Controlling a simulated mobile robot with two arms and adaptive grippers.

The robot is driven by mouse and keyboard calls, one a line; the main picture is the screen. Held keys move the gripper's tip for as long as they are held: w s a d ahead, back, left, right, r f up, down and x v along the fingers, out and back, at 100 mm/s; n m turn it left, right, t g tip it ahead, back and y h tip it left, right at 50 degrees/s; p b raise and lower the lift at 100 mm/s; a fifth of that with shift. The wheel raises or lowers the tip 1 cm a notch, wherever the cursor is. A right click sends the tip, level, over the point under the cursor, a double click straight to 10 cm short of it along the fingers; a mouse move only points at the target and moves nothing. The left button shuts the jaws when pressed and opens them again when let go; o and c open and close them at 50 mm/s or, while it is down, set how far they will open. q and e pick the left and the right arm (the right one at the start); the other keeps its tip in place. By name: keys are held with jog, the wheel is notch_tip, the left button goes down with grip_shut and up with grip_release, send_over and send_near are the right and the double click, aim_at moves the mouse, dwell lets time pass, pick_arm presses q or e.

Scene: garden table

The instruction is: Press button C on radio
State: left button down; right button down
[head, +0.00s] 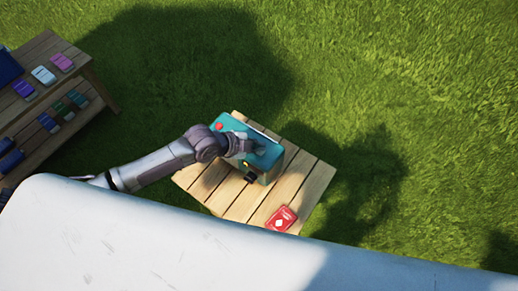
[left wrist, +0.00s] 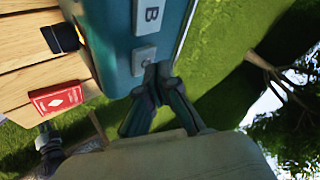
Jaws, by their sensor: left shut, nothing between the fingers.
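The teal radio (head: 232,124) stands on a small slatted wooden table (head: 313,190). In the left wrist view the radio (left wrist: 110,50) fills the upper middle. A light button marked B (left wrist: 150,16) is on its face, and a second light button (left wrist: 145,54) sits below it; I cannot read that one's mark clearly. My left gripper (head: 250,149) reaches over the radio from the left. In the left wrist view its shut, empty fingertips (left wrist: 160,68) are right beside the second button; I cannot tell whether they touch it. My right gripper is not in view.
A black knob-like part (head: 250,178) is at the radio's near side. A red card box (head: 281,218) lies on the table's near right part. A wooden shelf (head: 45,45) with several small boxes stands at the left. Open grass surrounds the table.

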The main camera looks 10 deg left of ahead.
pick_arm(q)
jog(key=shift+f, duration=0.4)
dwell(0.4)
jog(key=shift+r, duration=0.15)
jog(key=shift+r+p, duration=0.55)
jog(key=shift+r, duration=0.15)
jog(key=shift+r, duration=0.1)
notch_tip(320, 180, up, 5)
jog(key=p, duration=0.4)
jog(key=shift+p, duration=0.4)
dwell(0.4)
